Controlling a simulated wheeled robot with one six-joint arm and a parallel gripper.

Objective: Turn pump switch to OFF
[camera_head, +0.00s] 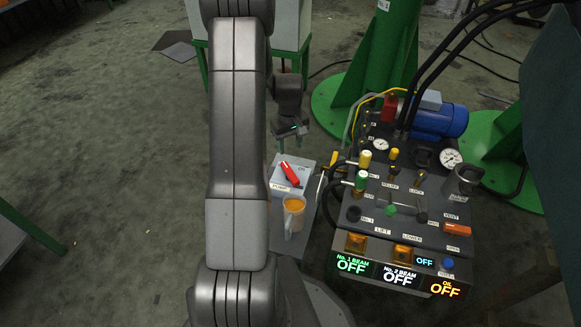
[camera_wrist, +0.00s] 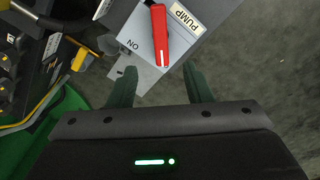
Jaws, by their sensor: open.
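The pump switch is a red handle (camera_head: 290,173) on a light grey box (camera_head: 305,182) with a PUMP label at its near side. In the wrist view the red handle (camera_wrist: 160,37) lies lengthwise with a white mark at its lower end. The ON lettering (camera_wrist: 129,45) is to its left, and the PUMP label (camera_wrist: 187,18) is to its right. My gripper (camera_head: 292,131) is beyond the box in the head view. In the wrist view my gripper (camera_wrist: 160,76) is open and empty, its two dark green fingers apart, with the handle's lower end close to the gap between them. No OFF lettering shows on the box.
A cup with orange contents (camera_head: 293,217) stands just in front of the switch box. To the right is a control panel (camera_head: 415,215) with levers, gauges and lit OFF signs. A green column (camera_head: 383,50) stands behind.

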